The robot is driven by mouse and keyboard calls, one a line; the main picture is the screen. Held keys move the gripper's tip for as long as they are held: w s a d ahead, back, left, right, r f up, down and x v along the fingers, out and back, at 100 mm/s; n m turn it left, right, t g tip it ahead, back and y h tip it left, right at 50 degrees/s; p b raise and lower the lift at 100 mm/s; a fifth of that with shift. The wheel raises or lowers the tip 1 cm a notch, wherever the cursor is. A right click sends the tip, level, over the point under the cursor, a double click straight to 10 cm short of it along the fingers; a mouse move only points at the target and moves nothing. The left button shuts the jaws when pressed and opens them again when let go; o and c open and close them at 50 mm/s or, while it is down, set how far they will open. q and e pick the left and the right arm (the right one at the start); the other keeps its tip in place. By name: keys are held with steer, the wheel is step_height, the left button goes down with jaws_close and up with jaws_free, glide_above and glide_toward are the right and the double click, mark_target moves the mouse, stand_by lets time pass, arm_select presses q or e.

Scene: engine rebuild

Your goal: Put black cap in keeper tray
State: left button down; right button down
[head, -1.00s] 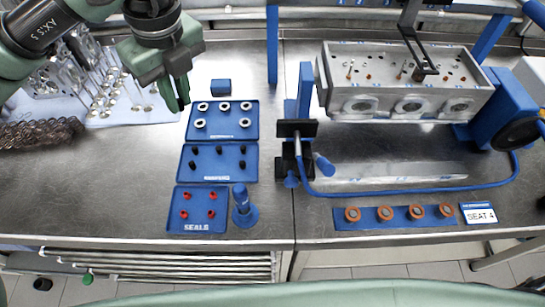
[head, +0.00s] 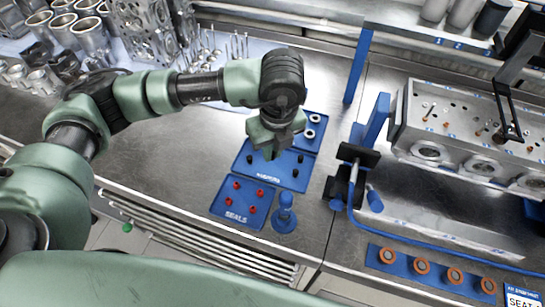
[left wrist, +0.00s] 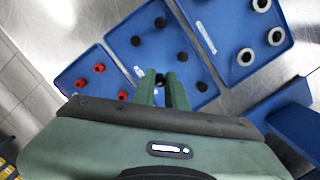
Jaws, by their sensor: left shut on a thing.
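The blue keeper tray (head: 262,175) lies in the middle of a row of blue trays and holds several black caps (head: 249,159). It also shows in the left wrist view (left wrist: 147,55). My left gripper (head: 271,153) points down over this tray. It is shut on a black cap (left wrist: 160,79) that shows between its fingertips in the left wrist view. The gripper hides part of the tray in the head view. I cannot tell whether the held cap touches the tray. My right gripper is not in view.
A seals tray (head: 228,209) with red seals lies in front, and a tray of metal rings (head: 314,119) lies behind. A blue upright tool (head: 285,212) stands beside the seals tray. A clamp stand (head: 350,170) and a cylinder head (head: 440,140) are to the right.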

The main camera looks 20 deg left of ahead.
mark_target(273, 158)
arm_select(q)
step_height(273, 158, down, 4)
steer(key=shift+r+p, duration=0.2)
steer(key=shift+p, duration=0.2)
steer(key=shift+f, duration=0.35)
steer(key=shift+f, duration=0.15)
steer(key=c, duration=1.9)
jaws_free()
steer(key=o, duration=0.4)
steer(key=shift+o, duration=0.2)
